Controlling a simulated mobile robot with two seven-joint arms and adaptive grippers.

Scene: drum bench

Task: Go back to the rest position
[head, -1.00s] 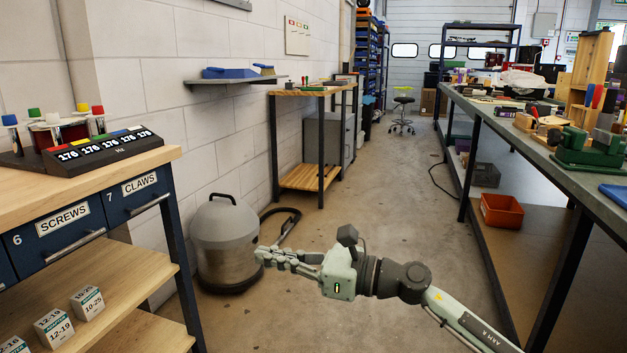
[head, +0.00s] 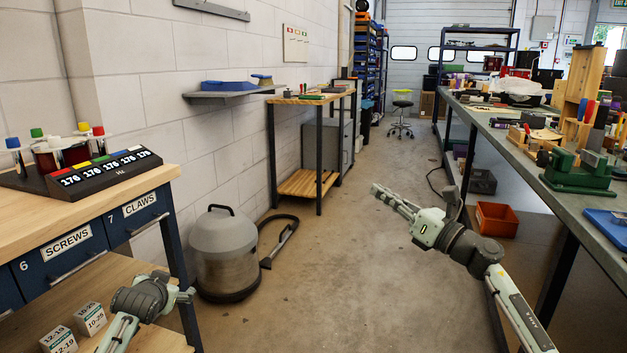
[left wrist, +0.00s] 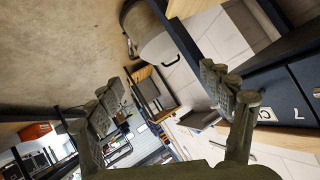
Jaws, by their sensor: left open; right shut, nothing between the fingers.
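My right gripper (head: 385,198) is shut and empty, in the open aisle in the middle of the head view. It points up and to the left, clear of the benches. My left arm comes in at the lower left of the head view, in front of the left bench's lower shelf; its gripper (head: 186,296) shows small there, near the bench leg. In the left wrist view the two fingers of my left gripper (left wrist: 172,112) stand wide apart with nothing between them.
The drawer bench (head: 110,205) stands close on the left, with weight boxes (head: 90,318) on its shelf. A grey vacuum drum (head: 224,255) stands by the wall. The long workbench (head: 520,140) runs along the right, with an orange bin (head: 497,219) below. The aisle floor (head: 340,260) is clear.

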